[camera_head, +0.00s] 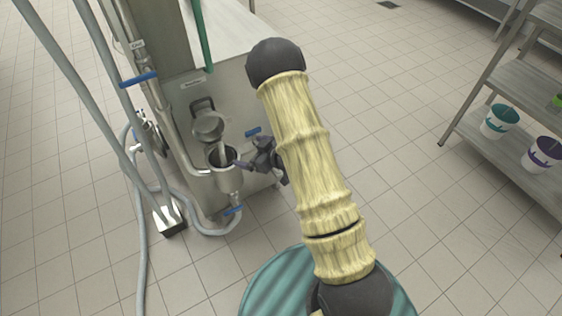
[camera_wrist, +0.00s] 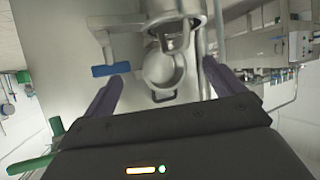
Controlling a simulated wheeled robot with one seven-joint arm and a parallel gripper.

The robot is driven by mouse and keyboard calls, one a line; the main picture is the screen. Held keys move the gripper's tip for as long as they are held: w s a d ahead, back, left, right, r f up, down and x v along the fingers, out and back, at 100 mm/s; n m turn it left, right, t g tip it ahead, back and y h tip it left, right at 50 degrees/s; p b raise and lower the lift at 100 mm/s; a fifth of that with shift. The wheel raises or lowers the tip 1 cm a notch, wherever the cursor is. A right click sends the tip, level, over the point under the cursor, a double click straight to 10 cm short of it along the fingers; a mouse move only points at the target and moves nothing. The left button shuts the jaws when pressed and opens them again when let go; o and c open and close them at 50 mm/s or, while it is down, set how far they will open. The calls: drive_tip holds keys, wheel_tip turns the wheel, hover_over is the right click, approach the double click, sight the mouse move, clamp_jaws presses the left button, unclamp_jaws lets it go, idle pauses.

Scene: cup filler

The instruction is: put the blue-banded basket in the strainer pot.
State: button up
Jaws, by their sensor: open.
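The strainer pot (camera_head: 229,179) is a metal cup on the pipework at the front of the steel machine, in the head view. Its round lid (camera_head: 208,126) stands open behind the mouth. My gripper (camera_head: 242,164) is at the pot's right side, with its fingers reaching toward the rim. In the wrist view my gripper (camera_wrist: 165,72) is open, its two fingers wide apart. A pale round metal part shows between and beyond them, and I cannot tell if it is pot or lid. I cannot make out a blue band or the basket in either view.
Blue valve levers (camera_head: 139,79) sit on the pipes, one beside the fingers in the wrist view (camera_wrist: 110,70). Hoses (camera_head: 142,230) hang and lie at left. A shelf rack (camera_head: 497,151) at right holds a teal-banded bucket (camera_head: 500,121) and a purple-banded one (camera_head: 543,154). Tiled floor between is clear.

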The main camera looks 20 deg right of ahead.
drive_tip(key=s+d+r+m+g+h, duration=0.2)
drive_tip(key=s+d+r+m+h, duration=0.3)
drive_tip(key=d+r+h, duration=0.4)
drive_tip(key=s+r+m+g+y, duration=0.1)
drive_tip(key=s+r+m+g, duration=0.2)
drive_tip(key=s, duration=1.2)
wheel_tip(320, 180, up, 4)
drive_tip(key=shift+s+a+r+g, duration=0.15)
drive_tip(key=shift+s+a+g, duration=0.25)
drive_tip(key=shift+g, duration=0.7)
drive_tip(key=shift+w, duration=0.1)
